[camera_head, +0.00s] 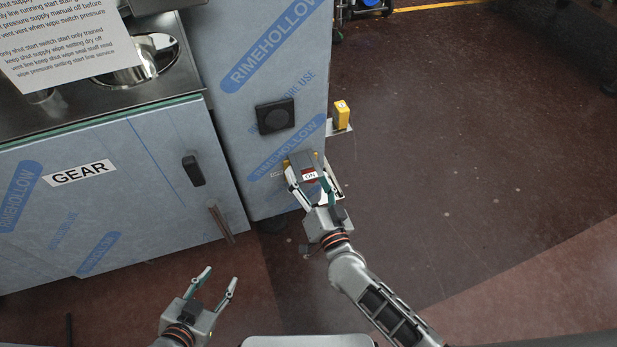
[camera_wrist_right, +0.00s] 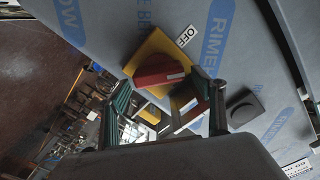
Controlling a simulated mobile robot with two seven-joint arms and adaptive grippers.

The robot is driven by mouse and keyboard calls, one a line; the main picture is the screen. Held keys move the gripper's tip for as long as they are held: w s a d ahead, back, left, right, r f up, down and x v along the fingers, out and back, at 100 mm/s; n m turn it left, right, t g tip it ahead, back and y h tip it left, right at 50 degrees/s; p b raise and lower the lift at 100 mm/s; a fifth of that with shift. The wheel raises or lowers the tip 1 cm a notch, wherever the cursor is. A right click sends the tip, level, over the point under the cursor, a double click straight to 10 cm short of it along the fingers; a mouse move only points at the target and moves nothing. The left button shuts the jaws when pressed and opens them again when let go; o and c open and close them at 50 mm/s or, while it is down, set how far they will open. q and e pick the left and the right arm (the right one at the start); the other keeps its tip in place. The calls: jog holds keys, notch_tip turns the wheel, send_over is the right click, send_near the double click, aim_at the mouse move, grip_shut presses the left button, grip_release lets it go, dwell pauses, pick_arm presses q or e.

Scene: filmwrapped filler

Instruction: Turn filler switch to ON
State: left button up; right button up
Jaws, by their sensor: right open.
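The filler switch is a red knob (camera_wrist_right: 158,72) on a yellow plate (camera_wrist_right: 150,50), on the film-covered machine face. A white OFF label (camera_wrist_right: 186,37) sits beside the plate in the right wrist view. A white mark shows on the knob's right end. My left gripper (camera_head: 220,277) is open and empty, low in front of the GEAR cabinet.
A black square fitting (camera_head: 275,116) sits on the machine above the switch. A yellow block (camera_head: 341,113) stands on a small ledge at the machine's right side. The GEAR cabinet (camera_head: 150,225) with a black handle (camera_head: 194,170) is at left. The floor (camera_head: 470,160) at right is clear.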

jog(key=v, duration=1.2)
